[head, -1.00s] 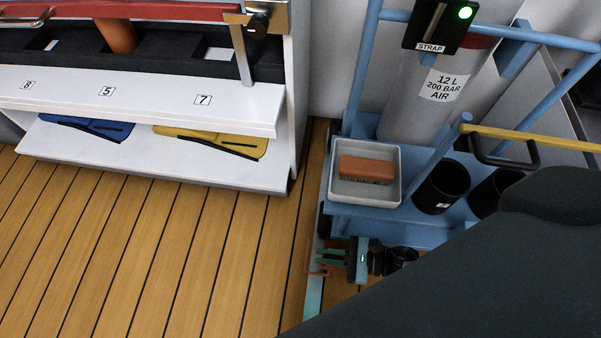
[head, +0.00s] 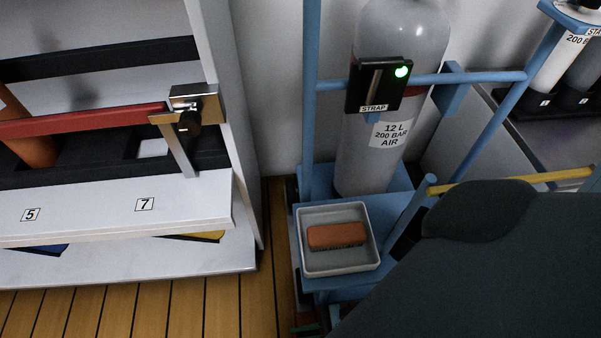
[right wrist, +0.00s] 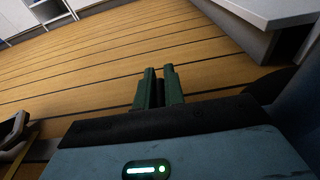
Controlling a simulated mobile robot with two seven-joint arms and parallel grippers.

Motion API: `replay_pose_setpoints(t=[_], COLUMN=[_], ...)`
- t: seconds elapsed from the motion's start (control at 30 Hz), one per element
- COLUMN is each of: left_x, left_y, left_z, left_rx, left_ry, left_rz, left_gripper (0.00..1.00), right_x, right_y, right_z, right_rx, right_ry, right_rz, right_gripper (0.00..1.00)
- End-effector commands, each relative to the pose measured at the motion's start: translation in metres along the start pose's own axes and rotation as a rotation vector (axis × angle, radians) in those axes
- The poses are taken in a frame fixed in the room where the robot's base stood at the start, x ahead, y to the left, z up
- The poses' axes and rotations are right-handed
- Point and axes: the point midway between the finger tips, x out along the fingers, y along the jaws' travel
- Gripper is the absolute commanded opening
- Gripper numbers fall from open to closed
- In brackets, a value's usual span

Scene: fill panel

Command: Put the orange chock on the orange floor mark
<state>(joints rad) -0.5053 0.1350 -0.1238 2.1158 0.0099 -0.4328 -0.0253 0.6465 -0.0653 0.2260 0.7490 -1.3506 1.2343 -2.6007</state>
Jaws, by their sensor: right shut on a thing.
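My right gripper (right wrist: 158,88) shows in the right wrist view as two green fingers close together above the plank floor. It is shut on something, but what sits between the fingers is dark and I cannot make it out. In the head view only a sliver of green and dark parts shows at the bottom edge, beside the blue trolley. I cannot make out the orange chock or the orange floor mark in either current view. My left gripper is not in view.
A blue trolley (head: 398,181) carries a grey air cylinder (head: 366,165) and a grey tray (head: 303,257) with an orange-brown brush (head: 338,236). A white shelf unit (head: 105,222) stands left. Plank floor (head: 185,315) lies open in front. My dark right arm hides the lower right.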

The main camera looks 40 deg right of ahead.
Motion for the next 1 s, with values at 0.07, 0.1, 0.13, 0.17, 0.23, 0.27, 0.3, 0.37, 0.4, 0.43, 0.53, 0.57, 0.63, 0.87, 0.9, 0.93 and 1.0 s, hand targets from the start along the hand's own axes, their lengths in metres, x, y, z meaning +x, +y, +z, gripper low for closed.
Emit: replay_pose_setpoints(t=[0.07,0.1,0.13,0.17,0.23,0.27,0.3,0.37,0.4,0.43,0.53,0.57,0.63,0.87,0.9,0.93,1.0], left_x=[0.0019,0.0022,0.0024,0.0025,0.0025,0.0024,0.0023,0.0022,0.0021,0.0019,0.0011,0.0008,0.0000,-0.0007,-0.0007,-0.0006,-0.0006], left_y=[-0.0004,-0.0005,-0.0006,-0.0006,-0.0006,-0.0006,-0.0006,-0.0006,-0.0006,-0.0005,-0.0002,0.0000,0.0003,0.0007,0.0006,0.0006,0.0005], left_z=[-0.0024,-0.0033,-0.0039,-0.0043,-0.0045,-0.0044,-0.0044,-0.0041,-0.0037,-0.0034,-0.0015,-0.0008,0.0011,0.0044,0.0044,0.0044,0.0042], left_rx=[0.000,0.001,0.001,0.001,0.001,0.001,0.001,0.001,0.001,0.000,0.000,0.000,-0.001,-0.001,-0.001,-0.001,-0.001], left_ry=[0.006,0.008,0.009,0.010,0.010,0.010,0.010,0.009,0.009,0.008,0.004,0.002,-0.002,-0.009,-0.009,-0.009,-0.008], left_rz=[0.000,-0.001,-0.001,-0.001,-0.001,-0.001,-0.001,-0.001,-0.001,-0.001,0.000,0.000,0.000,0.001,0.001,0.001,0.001], left_gripper=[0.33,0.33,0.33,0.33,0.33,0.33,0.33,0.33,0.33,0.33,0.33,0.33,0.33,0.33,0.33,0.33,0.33], right_x=[0.0014,0.0016,0.0016,0.0016,0.0015,0.0015,0.0015,0.0014,0.0015,0.0016,0.0022,0.0020,0.0019,0.0019,0.0019,0.0019,0.0019], right_y=[0.0056,0.0072,0.0080,0.0085,0.0088,0.0088,0.0087,0.0085,0.0084,0.0083,0.0079,0.0080,0.0081,0.0083,0.0083,0.0084,0.0084], right_z=[-0.0022,-0.0028,-0.0031,-0.0033,-0.0034,-0.0033,-0.0033,-0.0032,-0.0033,-0.0038,-0.0066,-0.0073,-0.0069,-0.0069,-0.0069,-0.0069,-0.0068], right_rx=[0.000,0.000,0.000,0.000,0.000,-0.001,-0.001,-0.001,-0.001,0.000,0.000,-0.001,-0.001,-0.001,-0.001,0.000,0.000], right_ry=[-0.003,-0.003,-0.003,-0.003,-0.003,-0.003,-0.003,-0.003,-0.003,-0.003,-0.002,-0.001,-0.001,-0.002,-0.002,-0.002,-0.002], right_rz=[0.001,0.001,0.001,0.001,0.001,0.001,0.001,0.001,0.001,0.001,0.002,0.002,0.002,0.001,0.001,0.001,0.001], right_gripper=[0.00,0.00,0.00,0.00,0.00,0.00,0.00,0.00,0.00,0.00,0.00,0.12,0.21,0.33,0.33,0.33,0.33])
